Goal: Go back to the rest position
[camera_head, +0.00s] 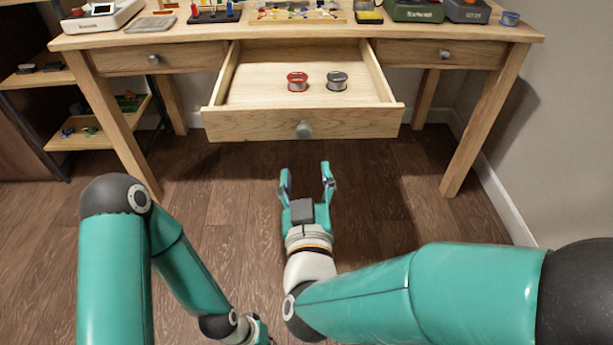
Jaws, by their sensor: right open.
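My right gripper (307,184) is open and empty. It is in front of the open middle drawer (255,124), over the floor, with its fingers pointing toward the drawer front. It appears apart from the drawer and its round grey knob (304,129). My left arm comes in from the left and bends down to the bottom edge. Only a small part of the left gripper's end shows there, and its fingers are out of view. In the drawer lie a red-rimmed spool (297,82) and a dark-rimmed spool (337,81), side by side.
The wooden workbench (190,44) bears several tools and boxes along its top. Its left drawer (150,60) and right drawer (440,54) are shut. A shelf unit (80,140) stands at left, a wall (560,130) at right. The wooden floor (390,200) before the bench is clear.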

